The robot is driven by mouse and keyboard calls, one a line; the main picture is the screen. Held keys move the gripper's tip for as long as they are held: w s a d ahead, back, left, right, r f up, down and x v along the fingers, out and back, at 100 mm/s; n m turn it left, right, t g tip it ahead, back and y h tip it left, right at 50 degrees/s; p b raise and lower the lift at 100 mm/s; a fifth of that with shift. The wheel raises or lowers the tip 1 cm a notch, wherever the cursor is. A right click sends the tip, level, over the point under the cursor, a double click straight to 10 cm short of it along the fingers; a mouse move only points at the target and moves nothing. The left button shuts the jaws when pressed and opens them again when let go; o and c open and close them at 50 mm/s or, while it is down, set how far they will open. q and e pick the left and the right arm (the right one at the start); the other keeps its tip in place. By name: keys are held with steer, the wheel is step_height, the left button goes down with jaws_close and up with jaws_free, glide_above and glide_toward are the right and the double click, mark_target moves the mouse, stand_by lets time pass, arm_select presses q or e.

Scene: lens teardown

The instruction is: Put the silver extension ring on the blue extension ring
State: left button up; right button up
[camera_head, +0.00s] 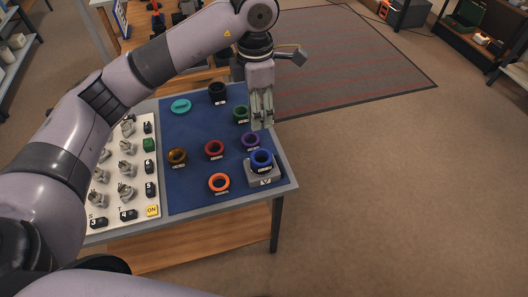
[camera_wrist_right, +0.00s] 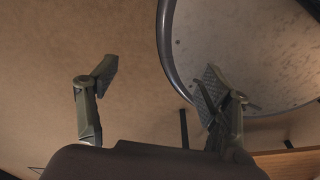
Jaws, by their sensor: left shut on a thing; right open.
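The blue extension ring (camera_head: 261,158) sits on a grey block (camera_head: 263,180) near the right front corner of the blue mat. My left gripper (camera_head: 262,122) points down above the right edge of the table, behind the blue ring in the picture and apart from it. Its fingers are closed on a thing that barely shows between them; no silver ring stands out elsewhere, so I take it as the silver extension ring. My right gripper (camera_wrist_right: 157,82) is open and empty in the right wrist view, away from the rings.
The blue mat (camera_head: 190,190) holds a purple ring (camera_head: 250,140), green ring (camera_head: 240,114), red ring (camera_head: 214,149), orange ring (camera_head: 219,182), amber ring (camera_head: 177,156), black ring (camera_head: 217,93) and teal ring (camera_head: 181,106). A white panel (camera_head: 138,190) with knobs lies left. Open floor lies right.

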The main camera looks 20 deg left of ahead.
arm_select(q)
steer(key=p, duration=0.2)
glide_above(258, 157)
step_height(258, 157, down, 11)
steer(key=shift+s+r, duration=0.1)
steer(key=shift+s, duration=0.05)
steer(key=shift+f, duration=0.65)
step_height(258, 157, down, 3)
steer(key=shift+f+p, duration=0.15)
steer(key=shift+p, duration=0.45)
steer(key=shift+f, duration=0.1)
arm_select(e)
steer(key=r, duration=0.2)
steer(key=s+d+r, duration=0.1)
steer(key=shift+r, duration=0.3)
arm_select(q)
steer(key=shift+f, duration=0.15)
steer(key=o, duration=0.8)
steer(key=shift+c, duration=0.2)
steer(key=o, duration=0.4)
arm_select(e)
steer(key=shift+a+f, duration=0.15)
steer(key=shift+a, duration=0.2)
